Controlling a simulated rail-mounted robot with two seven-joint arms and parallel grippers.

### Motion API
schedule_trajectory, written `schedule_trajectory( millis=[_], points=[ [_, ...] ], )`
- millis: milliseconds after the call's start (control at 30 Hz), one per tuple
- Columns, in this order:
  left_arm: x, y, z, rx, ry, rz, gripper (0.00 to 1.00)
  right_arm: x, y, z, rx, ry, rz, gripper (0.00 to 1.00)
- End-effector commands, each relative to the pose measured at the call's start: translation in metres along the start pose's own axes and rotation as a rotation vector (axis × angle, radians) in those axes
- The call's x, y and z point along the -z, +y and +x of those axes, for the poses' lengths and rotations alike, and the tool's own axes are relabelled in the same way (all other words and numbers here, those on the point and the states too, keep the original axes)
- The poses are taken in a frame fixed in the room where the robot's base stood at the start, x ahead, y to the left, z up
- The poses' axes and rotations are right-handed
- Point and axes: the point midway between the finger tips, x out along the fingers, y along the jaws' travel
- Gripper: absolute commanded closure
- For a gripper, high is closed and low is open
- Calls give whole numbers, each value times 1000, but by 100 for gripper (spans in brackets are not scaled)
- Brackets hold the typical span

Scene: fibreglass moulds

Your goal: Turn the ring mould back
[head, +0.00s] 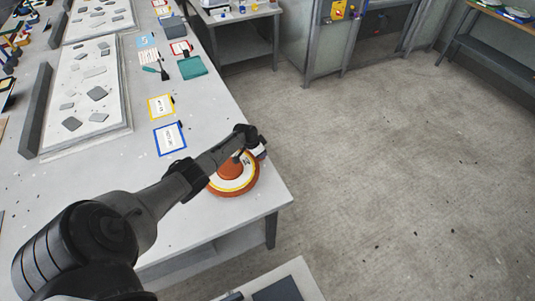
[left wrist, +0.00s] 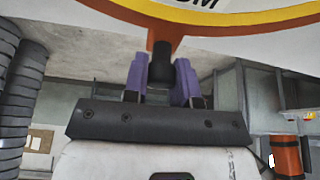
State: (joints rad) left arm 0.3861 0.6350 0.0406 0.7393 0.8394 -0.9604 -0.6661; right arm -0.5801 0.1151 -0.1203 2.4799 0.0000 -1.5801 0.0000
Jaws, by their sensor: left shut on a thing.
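The ring mould (head: 235,189) is a round piece with an orange rim, yellow and white bands and an orange centre. It sits at the near right corner of the grey table, partly hidden by my left arm. In the left wrist view its underside or face (left wrist: 230,20) fills the top, with dark lettering cut by the frame edge. A black handle (left wrist: 161,50) projects from its orange rim. My left gripper (left wrist: 162,78) has its purple fingers shut around this handle. In the head view the fingertips are hidden at the mould's far right side. My right gripper is not in view.
Blue-framed (head: 170,138) and yellow-framed (head: 161,107) cards lie beyond the mould. A teal cloth-like item (head: 192,67) lies farther back. A pale tray (head: 88,140) with several dark pieces fills the table's left. Open floor (head: 390,180) lies to the right.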

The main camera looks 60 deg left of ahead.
Motion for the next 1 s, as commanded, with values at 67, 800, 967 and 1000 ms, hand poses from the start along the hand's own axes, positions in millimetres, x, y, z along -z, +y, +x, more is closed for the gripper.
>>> schedule_trajectory(
  millis=[67,800,967,1000],
  points=[
    [-2,-4,-2,5,0,-13,100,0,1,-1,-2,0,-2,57],
    [-5,-7,-3,10,0,-25,55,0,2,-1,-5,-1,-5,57],
    [-5,-7,-2,10,0,-25,49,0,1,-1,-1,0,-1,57],
    [-5,-7,-2,10,0,-25,49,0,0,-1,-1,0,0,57]
  ],
)
